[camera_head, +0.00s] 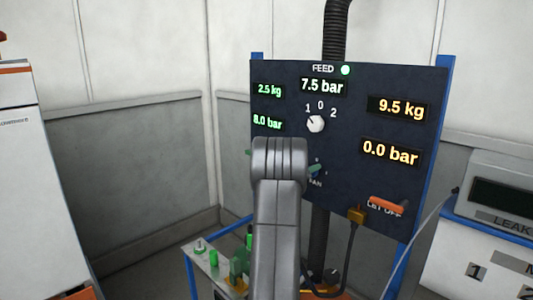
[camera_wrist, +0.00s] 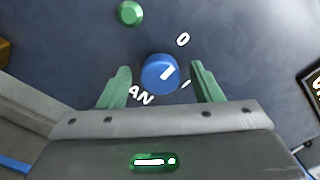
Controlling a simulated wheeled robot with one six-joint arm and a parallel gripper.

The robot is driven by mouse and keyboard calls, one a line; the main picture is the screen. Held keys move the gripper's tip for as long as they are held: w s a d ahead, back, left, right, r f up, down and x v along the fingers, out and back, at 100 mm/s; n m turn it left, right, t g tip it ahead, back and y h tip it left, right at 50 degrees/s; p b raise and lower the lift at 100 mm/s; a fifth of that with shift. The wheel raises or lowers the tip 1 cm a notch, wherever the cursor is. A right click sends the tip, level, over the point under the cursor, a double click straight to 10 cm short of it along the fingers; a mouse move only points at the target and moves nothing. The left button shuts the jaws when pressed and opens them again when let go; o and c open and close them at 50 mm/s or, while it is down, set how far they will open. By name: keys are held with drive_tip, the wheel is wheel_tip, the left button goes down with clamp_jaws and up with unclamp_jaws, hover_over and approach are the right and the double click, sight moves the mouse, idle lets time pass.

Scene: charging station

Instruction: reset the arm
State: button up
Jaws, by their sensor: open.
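My gripper (camera_wrist: 160,66) is open in the wrist view, with its two green fingers apart. A blue knob (camera_wrist: 160,74) with a white mark shows between the fingers, with a gap on each side. I cannot tell how far the fingertips are from the panel. In the head view my grey arm reaches up in front of the dark panel (camera_head: 350,105) and hides part of it, including most of the gripper and the area left of the FAN label.
The panel has a white FEED dial (camera_head: 316,124), lit readouts and an orange lever (camera_head: 387,205). A green button (camera_wrist: 130,13) sits above the blue knob. A small table (camera_head: 205,262) with green parts stands below left. A leak device (camera_head: 500,195) stands at right.

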drive_tip(key=b+v, duration=0.3)
drive_tip(key=v, duration=1)
drive_tip(key=w+d+m+p, duration=0.7)
drive_tip(key=w+d+m, duration=0.2)
drive_tip(key=m, duration=0.9)
drive_tip(key=shift+d, duration=0.25)
idle(0.5)
